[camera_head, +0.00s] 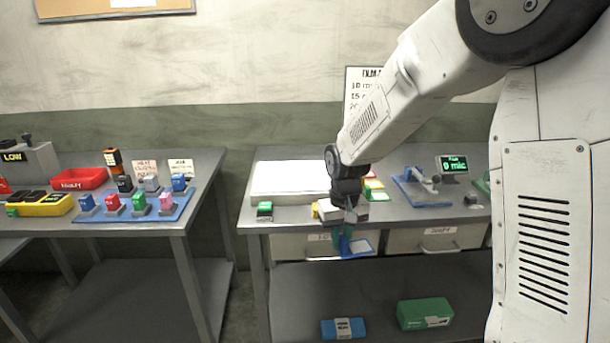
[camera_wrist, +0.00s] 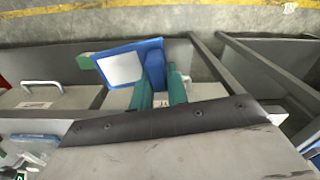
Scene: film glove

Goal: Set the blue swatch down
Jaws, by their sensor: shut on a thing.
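The blue swatch (camera_head: 361,246) is a flat blue-framed piece with a pale panel and a thick blue grip. My gripper (camera_head: 341,235), with green fingers, is shut on that grip. It holds the swatch in front of the right table's front edge, over the drawer fronts. In the wrist view, the swatch (camera_wrist: 121,67) sticks out to the left of my gripper (camera_wrist: 162,78). The fingers hide part of the grip.
The right table (camera_head: 288,226) bears a white panel (camera_head: 288,178), small coloured blocks, a blue-based gauge (camera_head: 424,190) and a green display (camera_head: 453,164). The left table bears a red tray (camera_head: 80,179) and a blue mat (camera_head: 141,215) with several coloured pieces. A green box (camera_head: 424,313) and blue box (camera_head: 343,328) lie below.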

